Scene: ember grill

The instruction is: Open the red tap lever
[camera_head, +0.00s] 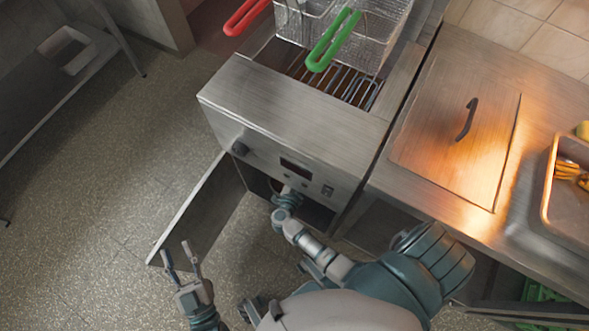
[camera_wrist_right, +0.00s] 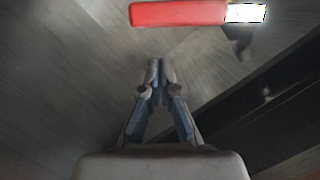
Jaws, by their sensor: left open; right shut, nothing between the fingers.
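The red tap lever (camera_wrist_right: 178,13) shows at the top of the right wrist view, with a bright white piece at its right end. My right gripper (camera_wrist_right: 160,64) is shut and empty, its fingertips below the lever in the picture, with a gap between. In the head view my right arm reaches into the open cabinet under the fryer (camera_head: 300,125), and its fingers and the lever are hidden there. My left gripper (camera_head: 177,247) is open and empty, beside the swung-open cabinet door (camera_head: 196,210).
Fryer baskets with a red handle (camera_head: 243,17) and a green handle (camera_head: 332,40) sit on top of the fryer. A counter with a lidded hatch (camera_head: 456,135) and a metal tray (camera_head: 547,190) lies to the right.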

